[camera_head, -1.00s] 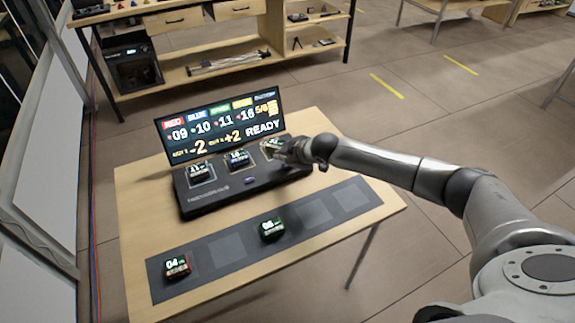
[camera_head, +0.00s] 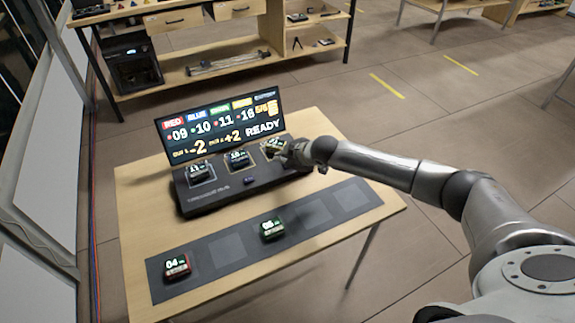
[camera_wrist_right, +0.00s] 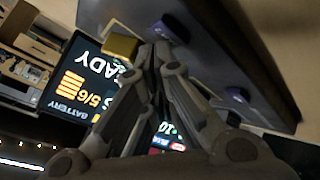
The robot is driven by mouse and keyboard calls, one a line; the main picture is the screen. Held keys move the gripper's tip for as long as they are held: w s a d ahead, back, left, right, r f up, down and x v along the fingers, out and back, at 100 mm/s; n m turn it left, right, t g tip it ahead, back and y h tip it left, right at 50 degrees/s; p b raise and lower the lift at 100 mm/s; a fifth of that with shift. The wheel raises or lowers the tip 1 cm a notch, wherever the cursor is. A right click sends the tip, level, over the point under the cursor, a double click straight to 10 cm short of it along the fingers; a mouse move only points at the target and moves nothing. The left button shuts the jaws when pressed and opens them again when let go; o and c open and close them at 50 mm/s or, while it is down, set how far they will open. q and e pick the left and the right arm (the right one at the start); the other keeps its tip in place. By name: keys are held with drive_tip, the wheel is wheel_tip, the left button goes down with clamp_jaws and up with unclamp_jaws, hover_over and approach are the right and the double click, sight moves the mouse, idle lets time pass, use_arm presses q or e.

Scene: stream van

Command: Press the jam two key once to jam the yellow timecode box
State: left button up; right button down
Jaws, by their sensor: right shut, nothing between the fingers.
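The console (camera_head: 195,205) stands on the table with a lit screen (camera_head: 215,128) reading READY. Lit boxes sit in a row on it: a left one (camera_head: 199,171), a middle one (camera_head: 238,158) and a right one (camera_head: 272,147) beside my gripper. In the wrist view a yellow block (camera_wrist_right: 121,45) lies beside my fingertips. A small bluish key (camera_head: 250,181) is on the console's front. My right gripper (camera_head: 280,150) is shut and empty over the console's right part.
A dark mat (camera_head: 228,251) along the table's front holds a red-edged box (camera_head: 177,266) and a green-edged box (camera_head: 272,229). A wooden shelf unit (camera_head: 210,68) stands behind. Bare table (camera_head: 150,200) lies left of the console.

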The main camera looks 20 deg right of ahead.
drive_tip(key=shift+f, duration=0.4)
idle(0.4)
drive_tip(key=shift+r, duration=0.1)
drive_tip(key=shift+r+p, duration=0.75)
wheel_tip(320, 180, up, 5)
drive_tip(key=p, duration=0.5)
idle(0.4)
idle(0.5)
